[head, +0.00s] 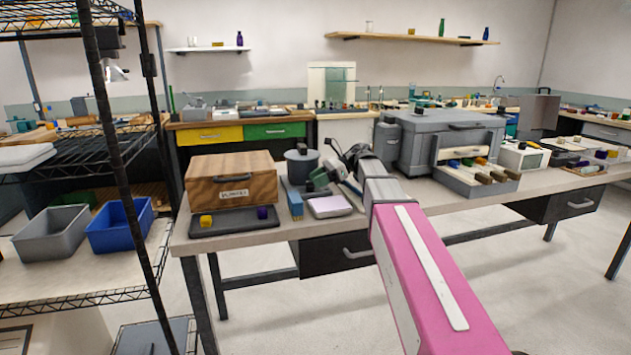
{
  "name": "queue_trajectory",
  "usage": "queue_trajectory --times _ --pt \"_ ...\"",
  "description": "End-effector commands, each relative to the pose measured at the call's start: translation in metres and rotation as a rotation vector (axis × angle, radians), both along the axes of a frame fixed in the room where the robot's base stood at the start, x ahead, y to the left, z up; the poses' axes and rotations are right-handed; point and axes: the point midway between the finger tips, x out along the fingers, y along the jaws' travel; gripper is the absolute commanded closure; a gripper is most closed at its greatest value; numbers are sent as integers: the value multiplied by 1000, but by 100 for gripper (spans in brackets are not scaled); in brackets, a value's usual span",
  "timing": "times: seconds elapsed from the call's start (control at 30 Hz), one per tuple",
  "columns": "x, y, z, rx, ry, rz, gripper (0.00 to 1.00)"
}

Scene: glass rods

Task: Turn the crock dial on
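A dark grey lidded pot (302,165), which looks like the crock, stands on the near table just right of a wooden box. I cannot make out a dial on it; its lower right side is partly behind my gripper. My pink and grey arm reaches in from the lower right. My gripper (326,170) is just right of the pot, close to it in the picture. Whether it touches the pot is unclear. The fingers are small and overlap with dark and green parts, so I cannot tell their opening.
The wooden box (232,180) stands left of the pot, behind a dark tray (236,224) with small blocks. A blue block (295,205) and a pale pad (330,206) lie in front. A large grey case (435,140) stands right. A wire shelf (115,150) is at left.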

Motion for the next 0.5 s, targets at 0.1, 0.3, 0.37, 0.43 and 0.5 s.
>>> queue_trajectory --times 0.1,0.3,0.37,0.43,0.5 --pt "-2 7 -3 0 0 0 62" --pt "-2 9 -4 0 0 -1 62" --pt "-2 8 -4 0 0 -1 62" --pt "-2 8 -4 0 0 -1 65" --pt "-2 8 -3 0 0 -1 88"
